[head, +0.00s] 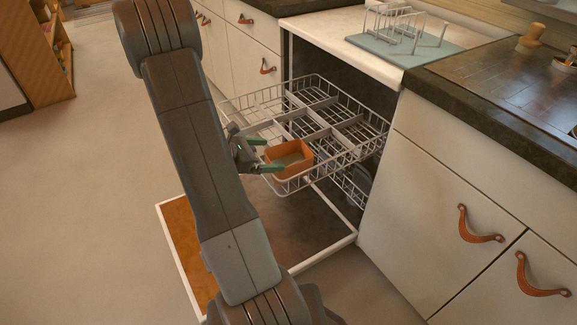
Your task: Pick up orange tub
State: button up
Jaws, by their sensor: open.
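The orange tub (300,151) is a small open rectangular container in the head view. It sits in the front corner of the dishwasher's upper wire rack (352,160), upright as far as I can see. My gripper (262,156) is open at the tub's left side, with its green-tipped fingers pointing right toward it. One fingertip lies close to the tub's near left wall; I cannot tell whether it touches. My arm hides part of the rack's left side and of the gripper.
The dishwasher door (180,230) is folded down below the rack. A drying rack on a blue mat (425,50) stands on the white top above. Cabinets with leather pulls (478,228) flank the opening. Open floor (80,170) lies to the left.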

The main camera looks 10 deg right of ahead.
aim_at(282, 155)
jog(key=x, duration=0.2)
jog(key=b+x, duration=0.1)
jog(key=x, duration=0.1)
jog(key=shift+s+d+f+b, duration=0.15)
jog(key=shift+d+f+b, duration=0.05)
jog(key=shift+d+b, duration=0.1)
jog(key=shift+d+f, duration=0.1)
jog(key=shift+d, duration=0.25)
jog(key=c, duration=0.8)
